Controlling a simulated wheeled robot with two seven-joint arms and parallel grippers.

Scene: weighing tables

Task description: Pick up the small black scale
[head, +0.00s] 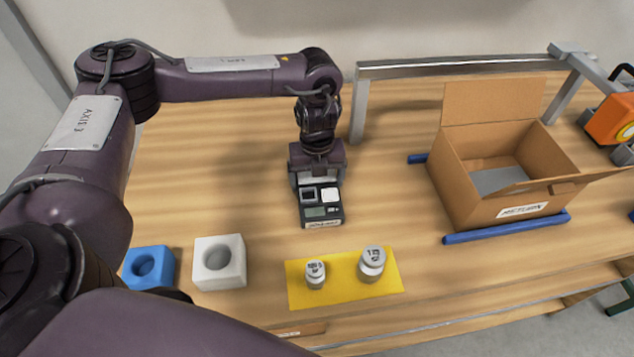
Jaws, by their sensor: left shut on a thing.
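The small black scale (322,212) is on or just above the wooden table near the middle of the head view. It has a light square pan, a dark square, and a small display on its top, with a pale label on its front edge. My left gripper (318,178) points down at the scale's far end and is shut on it. The fingertips are partly hidden by the gripper body. I cannot tell whether the scale touches the table. My right gripper is not in view.
A yellow mat (340,291) with two metal weights lies in front. A white block (219,262) and a blue block (149,267), each with a round hole, stand front left. An open cardboard box (500,180) between blue rails is right, below a grey frame (460,68). An orange device (608,120) is far right.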

